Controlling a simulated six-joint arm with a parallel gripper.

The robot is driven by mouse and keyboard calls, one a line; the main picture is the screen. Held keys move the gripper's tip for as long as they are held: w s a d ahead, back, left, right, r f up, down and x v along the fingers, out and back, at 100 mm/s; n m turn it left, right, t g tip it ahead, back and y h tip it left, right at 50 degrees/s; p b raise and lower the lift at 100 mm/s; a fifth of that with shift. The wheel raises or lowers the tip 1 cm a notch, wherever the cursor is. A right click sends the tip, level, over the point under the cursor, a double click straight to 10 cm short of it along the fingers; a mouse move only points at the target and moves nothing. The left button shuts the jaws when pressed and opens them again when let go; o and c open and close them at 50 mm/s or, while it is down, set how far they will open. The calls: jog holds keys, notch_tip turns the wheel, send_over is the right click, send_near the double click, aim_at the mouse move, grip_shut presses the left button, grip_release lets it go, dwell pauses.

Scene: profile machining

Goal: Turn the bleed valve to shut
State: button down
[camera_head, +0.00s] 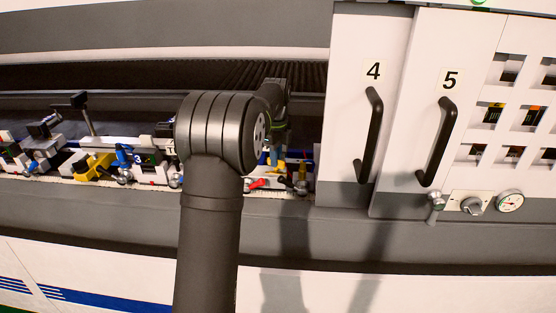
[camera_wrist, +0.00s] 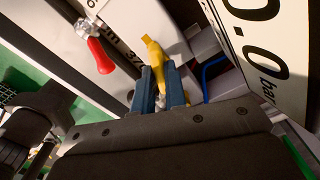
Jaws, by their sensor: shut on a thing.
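My gripper (camera_wrist: 158,70) has its blue fingers on either side of a yellow lever (camera_wrist: 154,52) in the wrist view and is shut on it. The lever's upper end sticks out beyond the fingertips and leans to the left. I take this lever to be the bleed valve's handle; its valve body is mostly hidden behind the fingers. In the head view, my gripper (camera_head: 275,154) points down behind my arm, and a bit of the yellow lever (camera_head: 279,166) shows at its tip.
A red-handled lever (camera_wrist: 101,55) stands left of the fingers in the wrist view. A white pressure display (camera_wrist: 265,45) marked bar is close on the right. Several clamps, one yellow (camera_head: 92,166), line the bed. Door 4 (camera_head: 350,110) closes off the right side.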

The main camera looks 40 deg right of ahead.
jog(key=m, duration=0.4)
jog(key=shift+m, duration=0.3)
dwell(0.3)
jog(key=m, duration=0.4)
jog(key=shift+m, duration=0.3)
jog(key=c, duration=1.3)
grip_release()
